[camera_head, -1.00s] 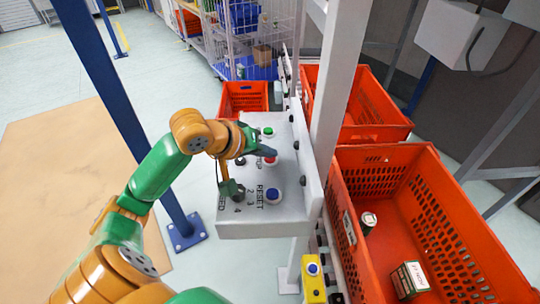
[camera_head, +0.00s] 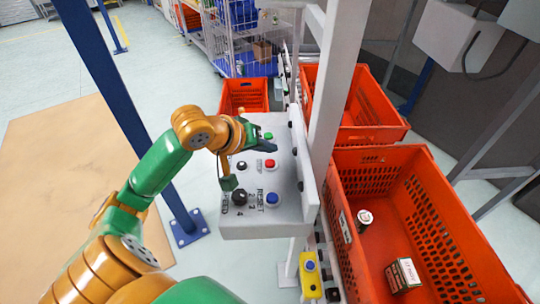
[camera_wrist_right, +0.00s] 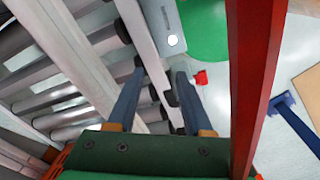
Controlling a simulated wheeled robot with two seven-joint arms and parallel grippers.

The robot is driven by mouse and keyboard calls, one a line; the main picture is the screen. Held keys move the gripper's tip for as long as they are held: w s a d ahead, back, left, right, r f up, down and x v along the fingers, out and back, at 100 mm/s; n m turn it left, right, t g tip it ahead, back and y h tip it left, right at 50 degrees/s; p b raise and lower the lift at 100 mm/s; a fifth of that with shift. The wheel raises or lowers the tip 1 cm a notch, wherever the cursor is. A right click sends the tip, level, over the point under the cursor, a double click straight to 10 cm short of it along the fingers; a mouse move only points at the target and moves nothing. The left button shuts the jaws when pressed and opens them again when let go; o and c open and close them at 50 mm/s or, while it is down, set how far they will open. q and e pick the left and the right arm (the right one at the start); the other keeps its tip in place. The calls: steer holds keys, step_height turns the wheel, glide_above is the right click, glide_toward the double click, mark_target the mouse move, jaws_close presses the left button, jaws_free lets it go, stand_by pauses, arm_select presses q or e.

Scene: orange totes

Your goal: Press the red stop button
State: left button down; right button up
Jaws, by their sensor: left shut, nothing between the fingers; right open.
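The red stop button (camera_head: 270,163) sits on the sloping top of a grey control box (camera_head: 260,226), between a green button (camera_head: 268,135) and a blue button (camera_head: 272,198). It shows clear in the head view. My left gripper (camera_head: 266,146) is shut and empty, its dark tip over the box between the green and red buttons, on the far side of the red one. Whether the tip touches the box I cannot tell. My right gripper (camera_wrist_right: 160,68) is open and empty in the right wrist view, beside a roller conveyor.
Black knobs (camera_head: 240,197) sit left of the buttons. A white post (camera_head: 338,90) and orange totes (camera_head: 432,215) stand right of the box. A blue post (camera_head: 140,120) stands left. A yellow box (camera_head: 311,280) with a blue button is below.

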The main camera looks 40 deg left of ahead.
mark_target(267, 166)
arm_select(q)
step_height(267, 166, up, 3)
steer(key=p, duration=0.3)
steer(key=shift+r, duration=0.15)
steer(key=shift+s+f, duration=0.1)
steer(key=shift+f, duration=0.1)
stand_by(0.3)
